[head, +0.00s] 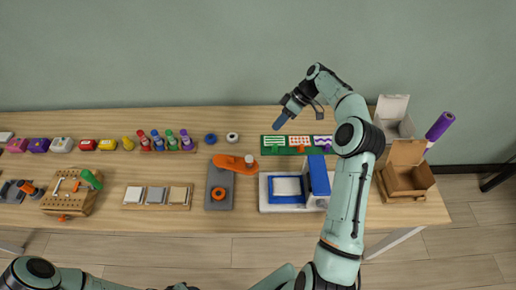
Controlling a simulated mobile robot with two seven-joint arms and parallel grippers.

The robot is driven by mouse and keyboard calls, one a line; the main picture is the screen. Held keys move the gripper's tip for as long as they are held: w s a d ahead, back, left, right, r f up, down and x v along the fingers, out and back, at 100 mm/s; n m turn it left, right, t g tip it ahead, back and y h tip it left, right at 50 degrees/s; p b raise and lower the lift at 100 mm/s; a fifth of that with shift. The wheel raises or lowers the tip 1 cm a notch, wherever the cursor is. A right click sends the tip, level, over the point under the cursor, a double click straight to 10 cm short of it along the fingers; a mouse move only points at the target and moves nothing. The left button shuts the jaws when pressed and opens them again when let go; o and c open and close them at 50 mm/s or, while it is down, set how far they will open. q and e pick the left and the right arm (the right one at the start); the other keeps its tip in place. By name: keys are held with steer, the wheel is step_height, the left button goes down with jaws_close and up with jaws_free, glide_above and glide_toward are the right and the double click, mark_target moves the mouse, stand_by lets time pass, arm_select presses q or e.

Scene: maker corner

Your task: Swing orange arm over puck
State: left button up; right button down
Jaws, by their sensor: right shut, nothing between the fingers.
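An orange arm (231,162) lies across the upper part of a grey base plate (220,206) in the middle of the table. It points to the right, with a pale knob (249,159) at its right end. An orange puck with a dark centre (218,193) sits on the lower part of the plate, clear of the arm. My right gripper (279,125) is above the back of the table, to the upper right of the orange arm. It is shut, empty and apart from the arm. My left arm shows only at the bottom edge, and its gripper is out of view.
A blue and white device (284,205) stands right of the plate. A green board with cards (273,150) lies behind it. A tray of swatches (133,203) is to the left. Blue (210,139) and white (232,138) rolls lie behind the orange arm. Open boxes (408,183) stand far right.

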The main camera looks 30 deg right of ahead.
arm_select(q)
steer(key=s+f, duration=0.1)
steer(key=s+f+b, duration=0.1)
steer(key=shift+s+f+b, duration=0.1)
steer(key=shift+s+b, duration=0.2)
arm_select(e)
steer(key=a+f, duration=0.7)
steer(key=a, duration=0.2)
steer(key=shift+s+a+f, duration=0.15)
steer(key=shift+s+f, duration=0.25)
arm_select(q)
steer(key=shift+f, duration=0.1)
